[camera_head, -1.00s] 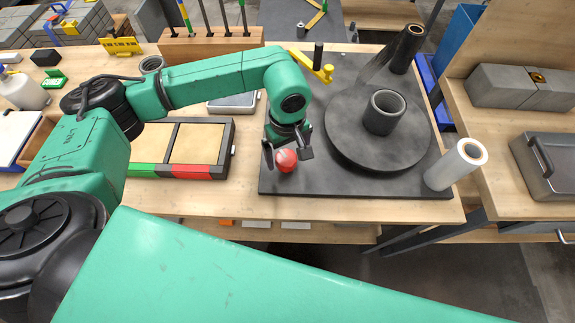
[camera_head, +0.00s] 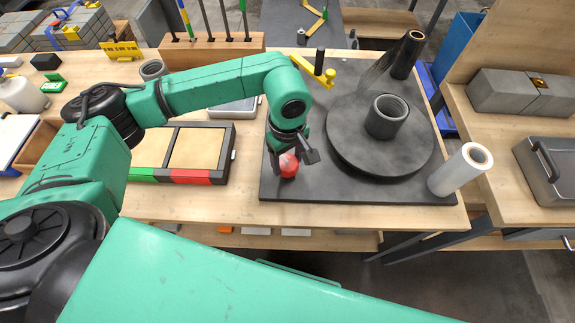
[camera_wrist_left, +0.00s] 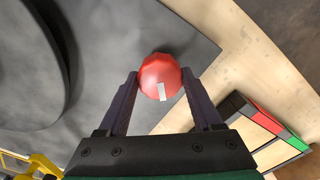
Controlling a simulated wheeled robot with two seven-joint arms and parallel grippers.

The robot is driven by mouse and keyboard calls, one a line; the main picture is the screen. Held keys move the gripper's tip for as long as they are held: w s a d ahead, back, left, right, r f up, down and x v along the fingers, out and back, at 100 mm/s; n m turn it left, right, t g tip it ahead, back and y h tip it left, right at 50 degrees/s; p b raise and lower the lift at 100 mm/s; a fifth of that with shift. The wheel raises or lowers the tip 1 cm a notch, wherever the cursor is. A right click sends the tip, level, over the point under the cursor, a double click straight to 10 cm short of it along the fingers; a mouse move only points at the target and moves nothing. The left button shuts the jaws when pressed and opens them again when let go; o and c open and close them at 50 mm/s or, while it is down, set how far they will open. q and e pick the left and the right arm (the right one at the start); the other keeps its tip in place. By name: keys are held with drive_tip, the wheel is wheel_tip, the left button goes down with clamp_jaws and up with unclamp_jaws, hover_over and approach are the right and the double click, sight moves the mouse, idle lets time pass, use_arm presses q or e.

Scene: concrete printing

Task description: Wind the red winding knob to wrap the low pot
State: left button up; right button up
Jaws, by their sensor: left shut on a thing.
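The red winding knob (camera_head: 289,166) stands at the front left of the dark base plate (camera_head: 345,190). It shows in the left wrist view (camera_wrist_left: 160,76) with a white mark on it, between the two dark fingers. My left gripper (camera_head: 292,160) is shut on the knob from above. The low pot (camera_head: 387,116), a grey open cylinder, stands upright on the round dark turntable (camera_head: 350,155). A smoky, see-through film (camera_head: 376,73) reaches from a dark roll (camera_head: 406,55) behind towards the pot; whether it touches the pot I cannot tell. My right gripper is not in view.
A yellow crank arm with a black handle (camera_head: 320,62) stands at the plate's back left. A tray with green and red edging (camera_head: 183,178) lies left of the plate. A metal case (camera_head: 550,172) is far right.

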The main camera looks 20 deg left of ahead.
use_arm(q)
drive_tip(key=shift+f+n+b, duration=0.15)
drive_tip(key=shift+n+b, duration=0.25)
drive_tip(key=shift+n, duration=1)
drive_tip(key=shift+n, duration=0.3)
drive_tip(key=n+b, duration=0.1)
drive_tip(key=n, duration=0.1)
drive_tip(key=shift+n, duration=0.8)
drive_tip(key=shift+b, duration=0.35)
